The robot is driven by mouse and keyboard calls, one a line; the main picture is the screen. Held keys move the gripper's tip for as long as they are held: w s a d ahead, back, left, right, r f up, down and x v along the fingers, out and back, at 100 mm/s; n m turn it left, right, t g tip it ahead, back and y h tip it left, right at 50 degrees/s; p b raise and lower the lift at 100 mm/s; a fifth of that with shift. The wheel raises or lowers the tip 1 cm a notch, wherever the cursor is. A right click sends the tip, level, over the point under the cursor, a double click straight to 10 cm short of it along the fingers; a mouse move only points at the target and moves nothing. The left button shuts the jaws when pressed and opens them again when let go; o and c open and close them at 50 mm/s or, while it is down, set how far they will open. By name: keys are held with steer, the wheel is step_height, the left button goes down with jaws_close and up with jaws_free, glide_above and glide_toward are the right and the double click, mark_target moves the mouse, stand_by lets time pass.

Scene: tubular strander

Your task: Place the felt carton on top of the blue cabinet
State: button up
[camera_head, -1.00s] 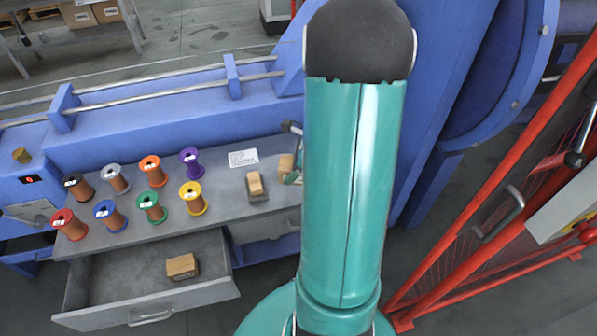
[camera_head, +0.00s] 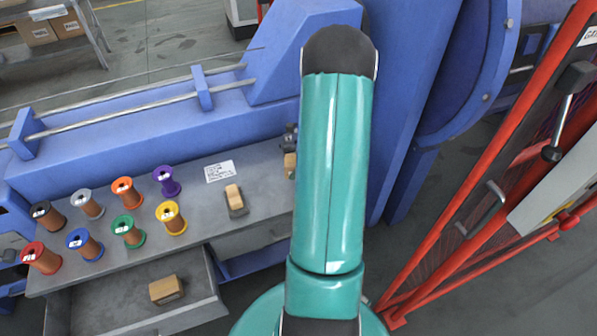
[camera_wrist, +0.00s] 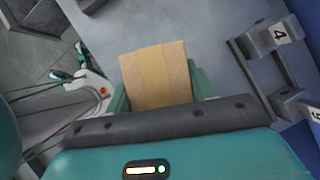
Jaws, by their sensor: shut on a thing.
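A brown cardboard carton (camera_wrist: 155,75) with a paler tape band sits between the green fingers of my gripper (camera_wrist: 158,88) in the wrist view. The fingers are shut on it from both sides. A bit of the carton (camera_head: 290,165) shows left of my arm in the head view, in front of the grey bench top; my arm hides the rest. No print on it is readable. Blue machine housing (camera_head: 120,140) runs behind the bench. I cannot tell which blue part is the blue cabinet.
The grey bench (camera_head: 215,190) holds several coloured spools and a wood-topped block (camera_head: 234,198). Another carton (camera_head: 166,290) lies in the open drawer (camera_head: 110,300). A red guard frame (camera_head: 480,180) stands at right. Numbered grey blocks (camera_wrist: 275,38) show in the wrist view.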

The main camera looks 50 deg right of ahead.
steer(key=shift+d+f, duration=0.85)
steer(key=shift+f, duration=0.2)
steer(key=shift+w+d+f, duration=0.1)
steer(key=shift+f, duration=1.5)
steer(key=shift+f, duration=0.1)
steer(key=o, duration=1)
steer(key=shift+o, duration=0.2)
steer(key=v, duration=1.2)
